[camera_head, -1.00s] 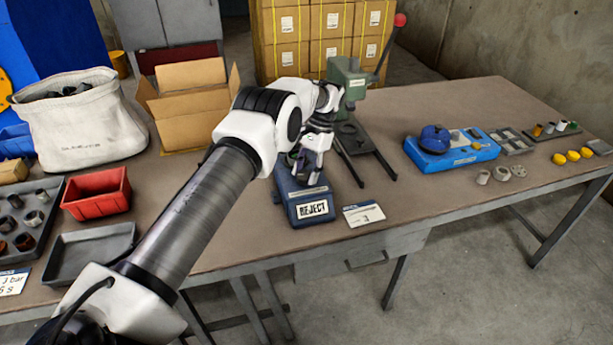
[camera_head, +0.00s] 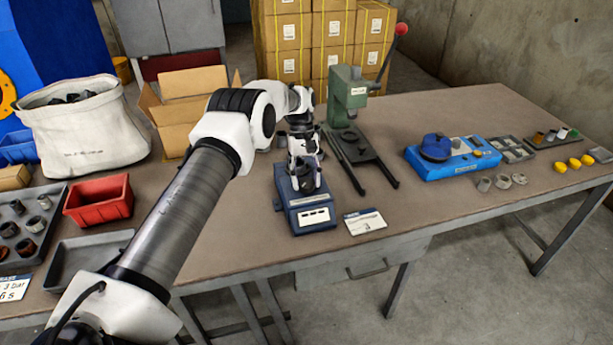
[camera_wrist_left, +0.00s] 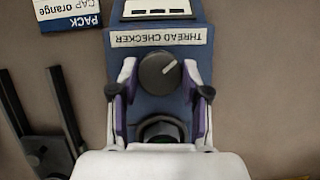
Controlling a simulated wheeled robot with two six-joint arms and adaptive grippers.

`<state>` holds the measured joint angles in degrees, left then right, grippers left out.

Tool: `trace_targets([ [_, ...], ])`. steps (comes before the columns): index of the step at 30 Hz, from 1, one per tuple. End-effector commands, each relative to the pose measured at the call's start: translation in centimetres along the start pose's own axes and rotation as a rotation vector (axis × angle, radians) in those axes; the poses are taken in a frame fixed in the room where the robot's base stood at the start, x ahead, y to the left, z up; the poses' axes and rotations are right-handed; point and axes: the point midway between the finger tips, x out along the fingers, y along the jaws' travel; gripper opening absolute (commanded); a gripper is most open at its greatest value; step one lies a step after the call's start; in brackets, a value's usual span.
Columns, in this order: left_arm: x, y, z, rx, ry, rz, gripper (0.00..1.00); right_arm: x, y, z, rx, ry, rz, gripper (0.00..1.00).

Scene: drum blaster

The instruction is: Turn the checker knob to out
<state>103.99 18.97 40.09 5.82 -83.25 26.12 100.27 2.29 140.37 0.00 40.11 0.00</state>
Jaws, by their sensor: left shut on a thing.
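The blue thread checker (camera_head: 308,208) stands near the table's front edge, with a white display panel on its front. The wrist view shows its "THREAD CHECKER" label (camera_wrist_left: 161,36) and, beside it, the round dark checker knob (camera_wrist_left: 160,73). The knob's white pointer line slants to the upper right there. My left gripper (camera_head: 304,182) reaches down over the checker. In the wrist view its two fingers (camera_wrist_left: 160,80) stand either side of the knob, shut on it. A dark round socket (camera_wrist_left: 162,130) lies behind the knob, partly hidden by the gripper. My right gripper is not in view.
A green press (camera_head: 347,98) with a red-tipped lever stands behind, its dark rails right of the checker. A card (camera_head: 365,222) lies right of the checker. A red bin (camera_head: 99,200) and canvas bag (camera_head: 85,125) are left. A blue fixture (camera_head: 455,157) is right.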

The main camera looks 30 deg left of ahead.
Motion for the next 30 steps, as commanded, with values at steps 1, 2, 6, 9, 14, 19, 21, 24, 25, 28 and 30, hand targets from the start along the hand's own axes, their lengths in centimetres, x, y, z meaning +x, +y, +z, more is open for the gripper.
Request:
trace_targets([
  [1,-0.1,-0.1,0.2,-0.041,-0.006,0.015,0.12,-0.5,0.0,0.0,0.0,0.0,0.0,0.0],
  [2,-0.1,-0.1,0.2,-0.067,-0.005,0.027,0.12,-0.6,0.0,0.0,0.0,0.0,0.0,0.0],
  [6,-0.1,-0.2,0.2,-0.19,-0.006,0.077,0.12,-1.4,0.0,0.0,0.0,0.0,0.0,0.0],
  [9,-0.1,-0.2,0.2,-0.278,-0.005,0.113,0.12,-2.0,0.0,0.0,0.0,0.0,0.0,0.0],
  [14,-0.1,-0.3,0.3,-0.417,-0.005,0.17,0.12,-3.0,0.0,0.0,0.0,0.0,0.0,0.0],
  [19,-0.1,-0.4,0.3,-0.556,-0.005,0.227,0.12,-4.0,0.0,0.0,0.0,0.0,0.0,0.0],
  [21,-0.1,-0.4,0.3,-0.607,-0.004,0.248,0.12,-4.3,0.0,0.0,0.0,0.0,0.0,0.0],
  [24,0.0,-0.4,0.3,-0.667,-0.004,0.273,0.12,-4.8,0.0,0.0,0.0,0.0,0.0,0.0],
  [25,0.0,-0.4,0.3,-0.685,-0.004,0.28,0.12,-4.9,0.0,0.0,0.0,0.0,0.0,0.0],
  [28,0.1,-0.4,0.3,-0.732,-0.003,0.3,0.12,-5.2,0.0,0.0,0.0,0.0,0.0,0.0],
  [30,0.1,-0.4,0.3,-0.756,-0.003,0.309,0.12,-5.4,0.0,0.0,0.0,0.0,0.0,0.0],
])
